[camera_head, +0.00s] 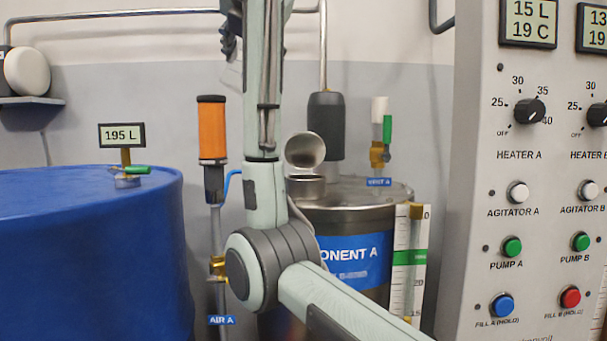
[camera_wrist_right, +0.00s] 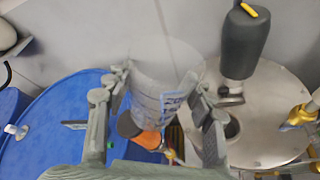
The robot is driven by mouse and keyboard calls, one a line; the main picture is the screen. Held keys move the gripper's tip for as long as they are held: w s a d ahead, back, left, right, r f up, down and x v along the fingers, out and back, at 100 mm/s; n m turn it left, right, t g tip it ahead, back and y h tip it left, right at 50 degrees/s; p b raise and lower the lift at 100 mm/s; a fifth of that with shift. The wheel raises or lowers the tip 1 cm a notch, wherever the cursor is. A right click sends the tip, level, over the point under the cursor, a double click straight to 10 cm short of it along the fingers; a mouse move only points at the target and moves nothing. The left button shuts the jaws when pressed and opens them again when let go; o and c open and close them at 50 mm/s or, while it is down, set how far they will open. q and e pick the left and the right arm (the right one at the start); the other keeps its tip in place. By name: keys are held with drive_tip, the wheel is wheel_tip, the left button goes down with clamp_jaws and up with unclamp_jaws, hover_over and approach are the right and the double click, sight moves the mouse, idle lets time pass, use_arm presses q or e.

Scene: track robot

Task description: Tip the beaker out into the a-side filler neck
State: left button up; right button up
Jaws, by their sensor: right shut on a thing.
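The a-side filler neck (camera_head: 306,187) is a short steel collar on top of the COMPONENT A tank (camera_head: 345,218), with its round lid (camera_head: 305,150) swung up. In the right wrist view the neck (camera_wrist_right: 233,126) is a dark opening just right of my right finger. My right gripper (camera_wrist_right: 160,88) is shut on a clear beaker (camera_wrist_right: 168,75) with blue volume marks, left of the neck in that view. Its contents and exact tilt cannot be told. The head view shows my right arm rising past the neck, its gripper not clearly visible. My left gripper is in neither view.
A dark agitator motor (camera_head: 325,125) stands behind the neck. A vent with a green lever (camera_head: 386,130) and a sight gauge (camera_head: 410,250) are to the right. A blue drum (camera_head: 80,250) and an orange filter (camera_head: 212,128) are left; the control panel (camera_head: 540,170) is far right.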

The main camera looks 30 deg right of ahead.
drive_tip(key=shift+w+a+r+n+h+p, duration=0.25)
drive_tip(key=shift+a+r+n+h+p, duration=0.25)
drive_tip(key=shift+a+r+n+h, duration=0.4)
drive_tip(key=shift+a+r+n, duration=0.1)
drive_tip(key=shift+a+n, duration=0.3)
drive_tip(key=shift+n, duration=0.1)
use_arm(q)
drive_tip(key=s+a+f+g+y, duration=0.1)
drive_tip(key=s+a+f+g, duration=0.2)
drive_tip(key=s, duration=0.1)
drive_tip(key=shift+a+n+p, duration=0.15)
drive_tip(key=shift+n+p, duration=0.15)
drive_tip(key=shift+p, duration=0.05)
use_arm(e)
drive_tip(key=shift+w+a+r+n+h, duration=0.2)
drive_tip(key=shift+a+n+h, duration=0.2)
drive_tip(key=shift+a+n, duration=0.15)
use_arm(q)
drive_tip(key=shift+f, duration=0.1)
